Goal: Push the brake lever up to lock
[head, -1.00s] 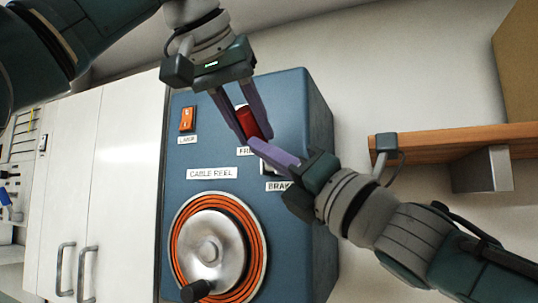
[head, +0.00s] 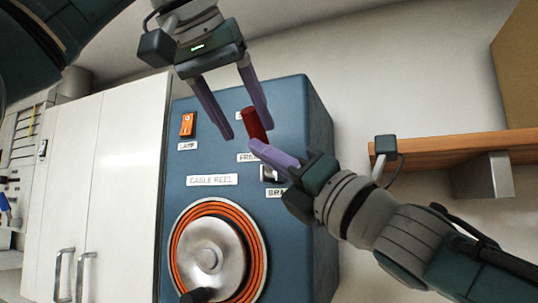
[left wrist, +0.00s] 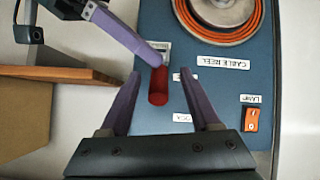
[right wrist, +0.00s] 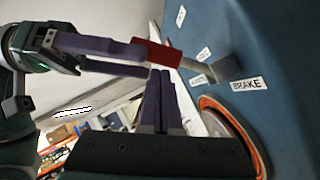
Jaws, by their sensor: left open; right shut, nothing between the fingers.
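The brake lever's red handle (head: 254,124) stands out from the blue cable reel panel, up and left of its metal slot plate (head: 268,173). The right wrist view shows its metal shaft (right wrist: 196,66) slanting from the panel to the red handle (right wrist: 158,55). My left gripper (head: 248,132) comes from above and is open, a finger on either side of the handle, with gaps in the left wrist view. My right gripper (head: 256,147) is shut and empty, its tip by the handle's lower end; I cannot tell whether it touches.
The blue panel (head: 200,150) also carries an orange lamp switch (head: 187,125) and a cable reel with crank (head: 208,255). A white cabinet (head: 110,160) stands left. A wooden shelf (head: 460,145) on a metal bracket is at right, close above my right arm.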

